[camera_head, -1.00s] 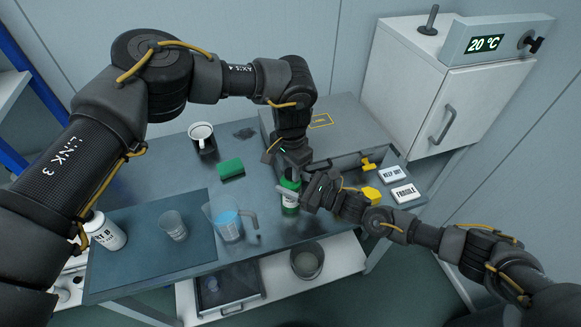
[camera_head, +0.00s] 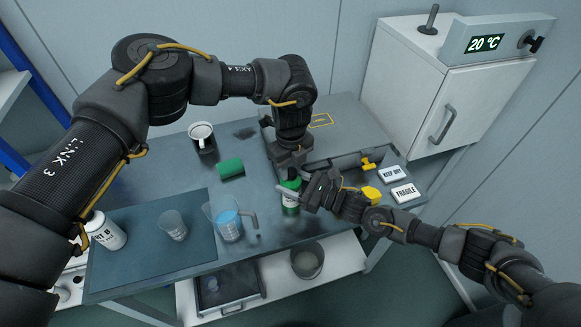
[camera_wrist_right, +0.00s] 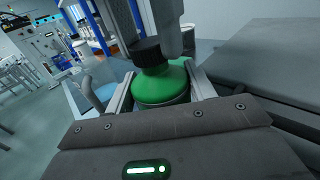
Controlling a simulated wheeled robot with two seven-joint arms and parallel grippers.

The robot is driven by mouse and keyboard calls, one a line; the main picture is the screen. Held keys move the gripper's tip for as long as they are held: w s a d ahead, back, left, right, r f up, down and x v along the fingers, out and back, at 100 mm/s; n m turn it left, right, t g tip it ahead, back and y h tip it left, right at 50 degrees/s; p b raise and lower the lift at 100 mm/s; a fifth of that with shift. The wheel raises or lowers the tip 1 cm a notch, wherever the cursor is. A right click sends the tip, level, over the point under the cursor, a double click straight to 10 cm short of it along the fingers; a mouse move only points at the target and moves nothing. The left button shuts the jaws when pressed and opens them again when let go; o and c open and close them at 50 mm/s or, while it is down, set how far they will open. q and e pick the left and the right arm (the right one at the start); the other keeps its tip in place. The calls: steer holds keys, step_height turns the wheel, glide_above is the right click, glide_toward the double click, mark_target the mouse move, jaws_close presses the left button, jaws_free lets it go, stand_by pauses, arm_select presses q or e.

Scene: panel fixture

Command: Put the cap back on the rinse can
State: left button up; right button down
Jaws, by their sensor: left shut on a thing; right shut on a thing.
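The rinse can (camera_head: 291,208) is green with a pale label and stands near the front right of the table. My right gripper (camera_head: 297,195) is shut around its upper body; in the right wrist view the can's green shoulder (camera_wrist_right: 160,86) sits between the fingers. The black cap (camera_wrist_right: 150,53) is at the top of the can, looking slightly tilted in this view. My left gripper (camera_head: 291,174) comes from above and is shut on the cap, its fingers on either side. I cannot tell whether the cap is fully seated.
A blue-liquid jug (camera_head: 229,226) stands left of the can, near a clear beaker (camera_head: 173,226) and a white bottle (camera_head: 106,232). A grey panel box (camera_head: 335,125) and yellow valve (camera_head: 370,163) are behind right.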

arm_select(q)
steer(key=m, duration=2.4)
steer(key=shift+f+m, duration=0.1)
steer(key=shift+m, duration=0.3)
steer(key=o, duration=1.1)
steer(key=shift+r, duration=2.3)
